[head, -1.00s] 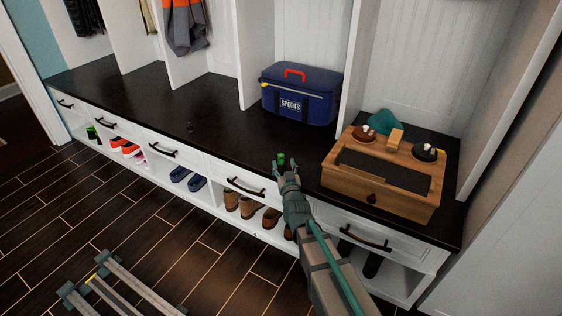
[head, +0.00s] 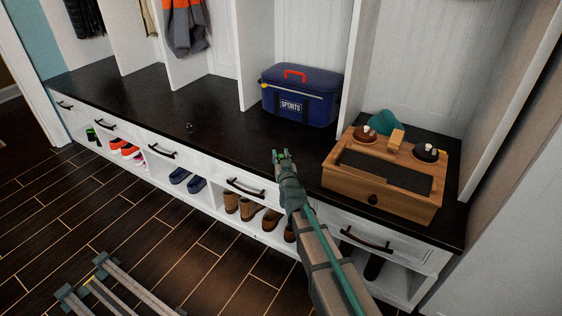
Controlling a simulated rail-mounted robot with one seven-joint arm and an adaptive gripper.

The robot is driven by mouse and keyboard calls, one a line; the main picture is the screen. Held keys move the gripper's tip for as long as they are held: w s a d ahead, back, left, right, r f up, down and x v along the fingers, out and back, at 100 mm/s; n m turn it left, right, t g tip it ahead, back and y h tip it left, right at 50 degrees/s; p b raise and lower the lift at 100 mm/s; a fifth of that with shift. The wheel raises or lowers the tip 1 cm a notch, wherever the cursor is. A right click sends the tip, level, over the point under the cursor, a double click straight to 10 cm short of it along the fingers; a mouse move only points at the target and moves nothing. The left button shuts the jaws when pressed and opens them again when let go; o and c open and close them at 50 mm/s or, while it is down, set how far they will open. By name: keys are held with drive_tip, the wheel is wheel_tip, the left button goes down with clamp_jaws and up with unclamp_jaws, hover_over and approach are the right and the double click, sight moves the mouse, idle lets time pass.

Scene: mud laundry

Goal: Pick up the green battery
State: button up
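My gripper (head: 281,156) is over the front part of the dark bench top, left of the wooden box. Its two fingertips point away toward the back of the bench. A small patch of green shows at the fingertips; it looks like the green battery (head: 281,154), mostly hidden by the fingers. It is too small to tell whether the fingers touch it or are shut on it.
A wooden box (head: 378,203) with a dark top panel and small items on it stands to the right. A blue sports bag (head: 300,106) stands behind. Shoes sit in cubbies below.

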clamp_jaws()
drive_tip(key=shift+r+p, duration=0.15)
drive_tip(key=shift+p, duration=0.15)
